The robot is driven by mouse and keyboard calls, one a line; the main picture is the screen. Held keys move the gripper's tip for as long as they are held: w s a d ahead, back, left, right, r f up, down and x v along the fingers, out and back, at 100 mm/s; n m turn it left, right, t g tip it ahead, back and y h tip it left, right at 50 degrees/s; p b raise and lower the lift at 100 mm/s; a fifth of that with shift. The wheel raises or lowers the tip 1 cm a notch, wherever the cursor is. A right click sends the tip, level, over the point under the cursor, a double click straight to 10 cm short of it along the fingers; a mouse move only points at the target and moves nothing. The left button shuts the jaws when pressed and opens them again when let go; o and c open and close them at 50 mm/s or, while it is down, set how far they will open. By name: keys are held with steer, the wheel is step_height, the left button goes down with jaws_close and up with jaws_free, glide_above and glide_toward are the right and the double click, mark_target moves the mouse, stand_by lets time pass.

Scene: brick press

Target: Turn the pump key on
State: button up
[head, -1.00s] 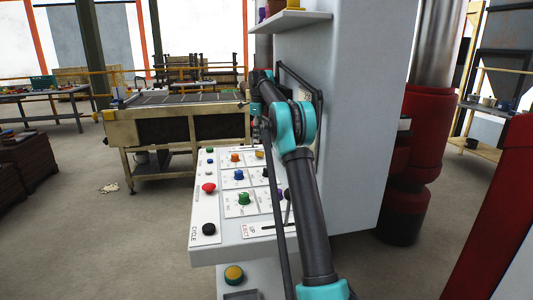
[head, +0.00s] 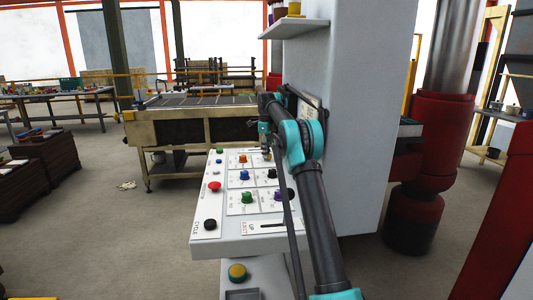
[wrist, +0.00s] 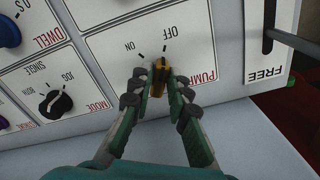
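The pump key (wrist: 158,80) is a small yellow-orange knob on the white control panel (head: 208,238). In the wrist view it stands between the OFF and ON lettering and the PUMP label, its far end nearer the OFF tick. My gripper (wrist: 161,84) has one fingertip on each side of the key, close against it, and looks shut on it. The fingertips hide part of the key's sides. In the head view my gripper (head: 265,147) is at the panel's far edge and mostly covers the key.
The black mode knob (wrist: 55,102) and blue dwell knob (wrist: 8,32) sit left of the key in the wrist view. A slot with a black lever (wrist: 268,40) by the FREE label is at right. A red button (head: 214,186) and the tall grey press housing (head: 365,130) flank the arm.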

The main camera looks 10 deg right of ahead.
jaws_close()
steer(key=shift+n, duration=0.4)
steer(key=n, duration=0.4)
steer(key=shift+n, duration=0.3)
steer(key=n, duration=0.6)
steer(key=shift+s, duration=0.15)
steer(key=shift+n, duration=0.4)
steer(key=o, duration=0.5)
jaws_free()
steer(key=shift+r, duration=0.15)
steer(key=shift+r, duration=3.6)
